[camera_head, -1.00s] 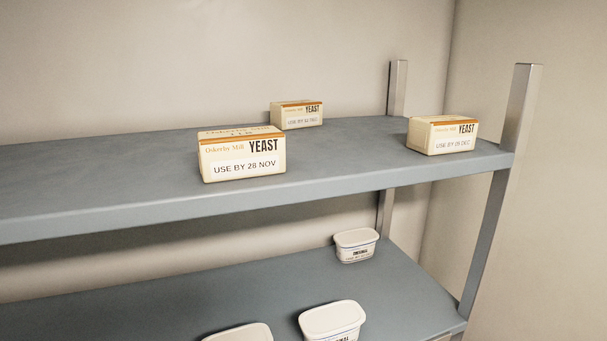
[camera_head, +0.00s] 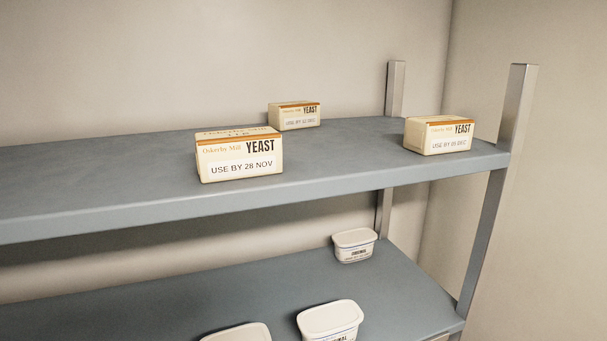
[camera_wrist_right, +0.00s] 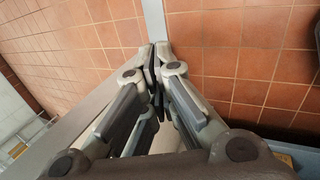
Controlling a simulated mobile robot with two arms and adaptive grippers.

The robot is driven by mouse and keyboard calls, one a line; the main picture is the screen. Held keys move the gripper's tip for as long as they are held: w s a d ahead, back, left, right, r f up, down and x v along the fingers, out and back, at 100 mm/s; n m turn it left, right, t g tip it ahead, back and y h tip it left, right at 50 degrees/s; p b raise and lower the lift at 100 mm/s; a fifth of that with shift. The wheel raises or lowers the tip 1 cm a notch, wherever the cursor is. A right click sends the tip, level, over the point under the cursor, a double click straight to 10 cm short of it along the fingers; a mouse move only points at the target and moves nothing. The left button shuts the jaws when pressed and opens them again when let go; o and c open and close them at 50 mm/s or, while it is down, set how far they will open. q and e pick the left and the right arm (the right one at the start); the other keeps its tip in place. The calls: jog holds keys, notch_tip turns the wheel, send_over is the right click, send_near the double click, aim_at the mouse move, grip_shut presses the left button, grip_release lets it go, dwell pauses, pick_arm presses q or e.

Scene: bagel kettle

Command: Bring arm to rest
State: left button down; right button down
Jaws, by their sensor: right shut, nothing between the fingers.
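My right gripper (camera_wrist_right: 158,88) shows in the right wrist view with its fingers closed together and nothing between them. It is over a reddish tiled floor (camera_wrist_right: 245,60). In the head view neither gripper shows. A yeast box marked use by 28 Nov (camera_head: 239,155) stands near the front edge of the upper shelf. A second yeast box (camera_head: 294,115) stands behind it, and a third yeast box (camera_head: 438,135) stands at the right end.
The grey upper shelf (camera_head: 90,190) is bare at left. On the lower shelf (camera_head: 200,295) stand white lidded tubs, one at the back (camera_head: 354,245) and one in front (camera_head: 330,320). A metal post (camera_head: 517,110) rises at the right end.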

jog(key=s+a+f+m+y, duration=0.15)
jog(key=a+f, duration=0.25)
jog(key=a, duration=1.3)
jog(key=s+a+f+y, duration=0.1)
jog(key=a+f+y, duration=0.2)
jog(key=a, duration=1.4)
notch_tip(320, 180, down, 6)
jog(key=b, duration=0.5)
jog(key=shift+w+d+b, duration=0.2)
jog(key=shift+w+b, duration=0.05)
jog(key=shift+b, duration=0.15)
